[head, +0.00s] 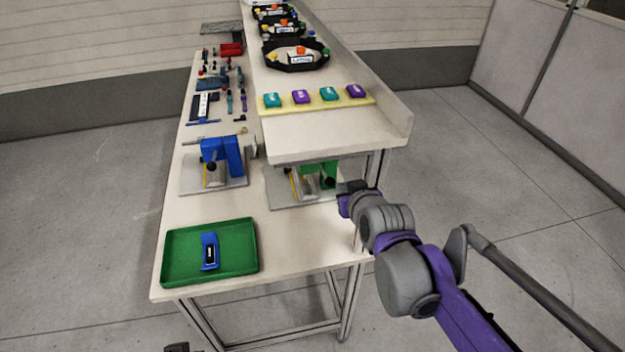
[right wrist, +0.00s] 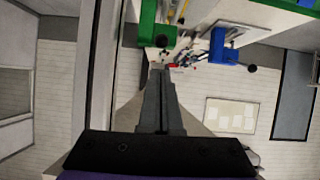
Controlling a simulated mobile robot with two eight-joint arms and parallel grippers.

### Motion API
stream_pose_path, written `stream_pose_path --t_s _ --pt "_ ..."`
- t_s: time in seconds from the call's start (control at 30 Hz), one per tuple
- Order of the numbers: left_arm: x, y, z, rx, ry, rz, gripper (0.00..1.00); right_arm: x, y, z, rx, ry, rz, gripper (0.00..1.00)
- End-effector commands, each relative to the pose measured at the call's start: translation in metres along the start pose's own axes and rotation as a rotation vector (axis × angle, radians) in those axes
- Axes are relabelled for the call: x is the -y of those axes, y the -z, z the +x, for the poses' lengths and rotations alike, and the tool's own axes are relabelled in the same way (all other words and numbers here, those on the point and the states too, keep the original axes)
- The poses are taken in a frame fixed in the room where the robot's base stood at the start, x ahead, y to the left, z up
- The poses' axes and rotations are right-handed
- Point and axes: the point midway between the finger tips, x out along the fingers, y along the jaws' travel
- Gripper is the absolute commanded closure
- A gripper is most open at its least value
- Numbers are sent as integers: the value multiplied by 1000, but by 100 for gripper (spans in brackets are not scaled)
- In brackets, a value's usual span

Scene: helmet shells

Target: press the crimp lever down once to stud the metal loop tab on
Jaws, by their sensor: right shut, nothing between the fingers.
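A green press (head: 328,174) stands on a grey base under the raised shelf, partly hidden by the shelf and my right gripper. A blue press (head: 228,155) stands on its own base to its left. Each has a black ball knob. In the right wrist view, the green press (right wrist: 148,22) is at the top, its black knob (right wrist: 162,41) just beyond my fingertips; the blue press (right wrist: 222,48) is further right. My right gripper (head: 345,188) is shut and empty, beside the green press; its fingers also show in the right wrist view (right wrist: 158,72). I cannot make out the metal loop tab. My left gripper is not in view.
A green tray (head: 178,265) holding a blue and black part (head: 209,251) lies at the table's front. The raised shelf (head: 320,140) overhangs the green press and carries coloured blocks and black rings. Small tools lie along the table's left side. Open floor is to the right.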

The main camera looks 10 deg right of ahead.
Motion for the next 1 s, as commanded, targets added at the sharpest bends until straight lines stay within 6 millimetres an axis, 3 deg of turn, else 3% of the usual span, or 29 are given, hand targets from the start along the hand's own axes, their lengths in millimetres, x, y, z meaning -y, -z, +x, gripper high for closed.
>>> stream_pose_path --t_s 0.53,1.0 --pt "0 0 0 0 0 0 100 -1 6 11 -16 -2 -1 100" --pt "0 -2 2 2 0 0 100 -1 7 83 -16 -1 0 100"
